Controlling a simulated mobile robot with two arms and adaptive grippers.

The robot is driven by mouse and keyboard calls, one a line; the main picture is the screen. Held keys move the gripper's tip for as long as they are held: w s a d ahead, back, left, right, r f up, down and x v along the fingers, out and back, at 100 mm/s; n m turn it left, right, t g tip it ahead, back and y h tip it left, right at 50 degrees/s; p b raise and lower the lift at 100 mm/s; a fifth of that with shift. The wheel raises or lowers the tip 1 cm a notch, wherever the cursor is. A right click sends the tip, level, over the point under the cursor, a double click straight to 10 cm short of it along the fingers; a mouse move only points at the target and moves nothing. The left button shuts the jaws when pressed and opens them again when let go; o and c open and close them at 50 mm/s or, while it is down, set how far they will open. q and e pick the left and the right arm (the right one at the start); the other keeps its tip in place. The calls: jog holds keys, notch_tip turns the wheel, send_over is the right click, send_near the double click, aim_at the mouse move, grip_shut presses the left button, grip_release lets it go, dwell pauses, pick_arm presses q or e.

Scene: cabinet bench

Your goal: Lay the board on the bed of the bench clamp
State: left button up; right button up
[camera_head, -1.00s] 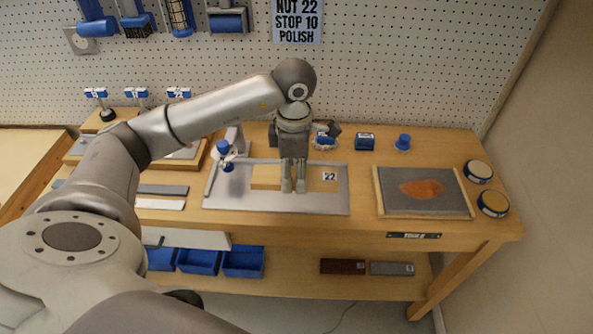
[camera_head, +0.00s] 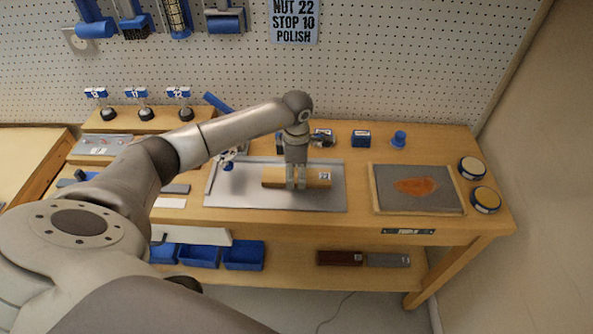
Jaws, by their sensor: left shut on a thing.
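The board (camera_head: 275,178), a tan wooden piece with a white "22" label, is at the grey tray (camera_head: 222,199) in the middle of the bench. My left gripper (camera_head: 296,187) points down and is shut on the board near its middle. I cannot tell whether the board touches the tray or is slightly above it. What looks like the bench clamp (camera_head: 228,165), with blue parts, is at the tray's left end. My left forearm covers part of it, and its bed cannot be made out. My right gripper is not in view.
A framed grey panel with an orange patch (camera_head: 415,186) lies to the right, beside two round tins (camera_head: 486,199). Small blue items (camera_head: 361,138) stand behind the tray. Blue bins (camera_head: 244,255) are on the lower shelf. The tray's right part is clear.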

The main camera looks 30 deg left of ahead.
aim_at(296, 175)
pick_arm(q)
jog(key=o, duration=1.1)
jog(key=shift+f, duration=0.1)
jog(key=shift+r, duration=0.35)
jog(key=shift+r+b, duration=1.3)
jog(key=shift+r, duration=4.55)
